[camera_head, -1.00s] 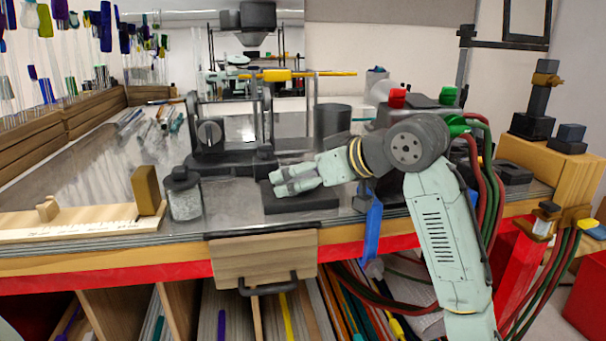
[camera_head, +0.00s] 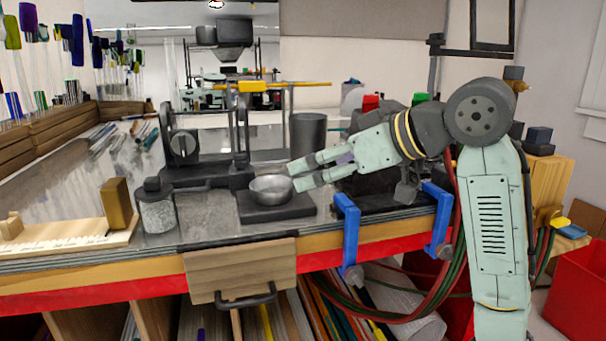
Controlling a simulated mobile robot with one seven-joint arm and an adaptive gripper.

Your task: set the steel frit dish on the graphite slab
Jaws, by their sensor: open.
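The steel frit dish (camera_head: 271,189) is a small round metal bowl. It sits upright on the dark graphite slab (camera_head: 262,213) near the front of the bench. My gripper (camera_head: 294,176) reaches in from the right with its two pale green fingers apart. The fingertips are at the dish's right side, and I cannot tell whether they touch it. Nothing shows between the fingers.
A glass jar with a dark lid (camera_head: 157,208) and a wooden ruled board with a block (camera_head: 75,238) stand left. A dark burner stand (camera_head: 185,155) is behind the slab. Blue clamps (camera_head: 348,235) grip the front edge at right. A dark cylinder (camera_head: 308,136) stands behind.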

